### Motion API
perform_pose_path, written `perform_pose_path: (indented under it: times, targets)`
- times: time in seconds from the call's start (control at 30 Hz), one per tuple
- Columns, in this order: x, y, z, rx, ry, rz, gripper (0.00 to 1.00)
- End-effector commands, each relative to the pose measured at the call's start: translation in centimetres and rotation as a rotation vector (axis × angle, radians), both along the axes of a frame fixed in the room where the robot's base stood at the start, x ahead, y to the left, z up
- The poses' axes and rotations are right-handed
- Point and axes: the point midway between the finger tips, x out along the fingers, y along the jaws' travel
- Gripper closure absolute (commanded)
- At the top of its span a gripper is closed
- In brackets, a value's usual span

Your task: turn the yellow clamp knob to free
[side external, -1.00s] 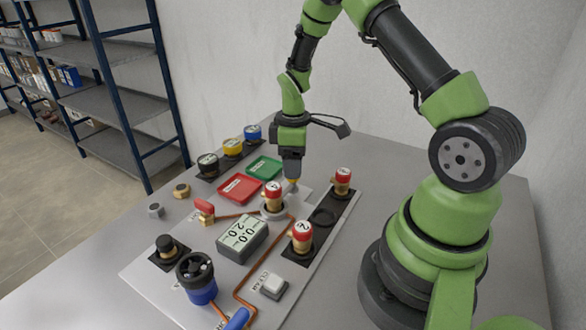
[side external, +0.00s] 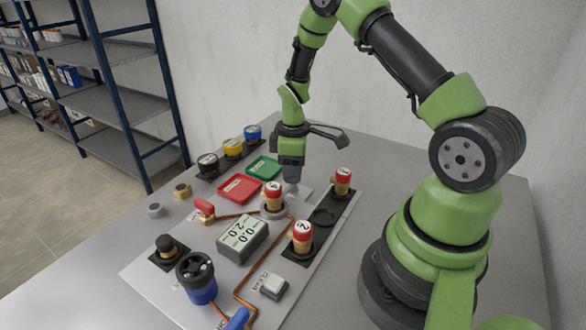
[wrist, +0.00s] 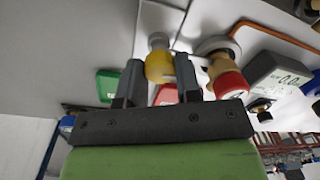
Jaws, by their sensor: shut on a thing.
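The yellow clamp knob (wrist: 158,68) shows in the wrist view between my two fingers, above a pale grey round base (wrist: 158,42). My gripper (side external: 292,180) points straight down at the far end of the panel and is shut on the knob. In the side view its fingers hide the knob, and only the pale base (side external: 292,191) shows below them. The knob's turn angle cannot be read.
A red-capped brass cartridge marked 4 (side external: 272,196) stands close in front of my gripper. Another marked 2 (side external: 302,237) and one at the right (side external: 342,181) stand nearby. Red (side external: 240,188) and green (side external: 264,168) trays lie left. A display box (side external: 243,238) stands nearer.

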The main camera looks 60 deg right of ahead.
Motion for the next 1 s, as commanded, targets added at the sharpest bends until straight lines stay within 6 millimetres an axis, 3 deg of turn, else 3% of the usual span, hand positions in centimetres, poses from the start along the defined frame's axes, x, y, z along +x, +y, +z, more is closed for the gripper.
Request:
perform_pose_path:
  times: [0.37,1.0]
  targets:
    - [-0.09,-0.01,0.04,0.001,0.004,-0.218,0.92]
    - [-0.19,-0.02,0.06,0.001,0.005,-0.826,0.92]
